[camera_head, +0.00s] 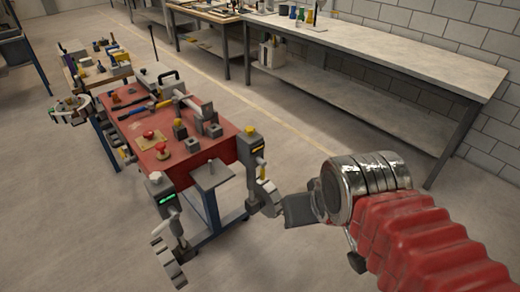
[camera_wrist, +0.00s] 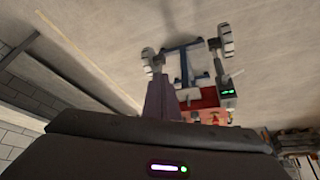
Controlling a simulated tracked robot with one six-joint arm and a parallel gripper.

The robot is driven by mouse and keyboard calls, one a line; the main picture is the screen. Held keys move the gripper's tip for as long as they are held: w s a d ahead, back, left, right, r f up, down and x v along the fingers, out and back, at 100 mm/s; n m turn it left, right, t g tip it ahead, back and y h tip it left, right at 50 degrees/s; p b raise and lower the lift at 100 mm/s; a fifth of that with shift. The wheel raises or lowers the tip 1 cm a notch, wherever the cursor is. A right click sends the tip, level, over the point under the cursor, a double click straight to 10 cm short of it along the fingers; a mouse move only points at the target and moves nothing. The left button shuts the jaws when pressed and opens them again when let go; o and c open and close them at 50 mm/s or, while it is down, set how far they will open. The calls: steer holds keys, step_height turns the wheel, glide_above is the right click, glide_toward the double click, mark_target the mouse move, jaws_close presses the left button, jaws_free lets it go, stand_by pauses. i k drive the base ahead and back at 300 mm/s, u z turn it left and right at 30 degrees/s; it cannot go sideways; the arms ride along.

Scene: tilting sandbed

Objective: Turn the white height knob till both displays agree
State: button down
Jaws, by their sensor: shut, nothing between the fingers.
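In the head view, the white knob (camera_head: 155,177) sits on top of the left grey post unit at the near edge of a red bench. Below it, a display (camera_head: 166,198) glows green; its digits are too small to read. The right post unit (camera_head: 252,150) has a yellow top and a small display I cannot read. My gripper (camera_head: 290,209) is shut and empty, to the right of the right unit and well apart from the white knob. In the wrist view, a green display (camera_wrist: 228,92) shows beyond the dark body at the bottom.
The red bench top (camera_head: 130,97) carries tools, grey blocks and a red button. Grey handwheels (camera_head: 268,197) hang beside the units. A small grey shelf (camera_head: 212,174) juts out between them. A long workbench (camera_head: 380,55) stands along the wall. The floor in front is clear.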

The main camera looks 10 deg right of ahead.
mark_target(156, 178)
steer(key=u, duration=1)
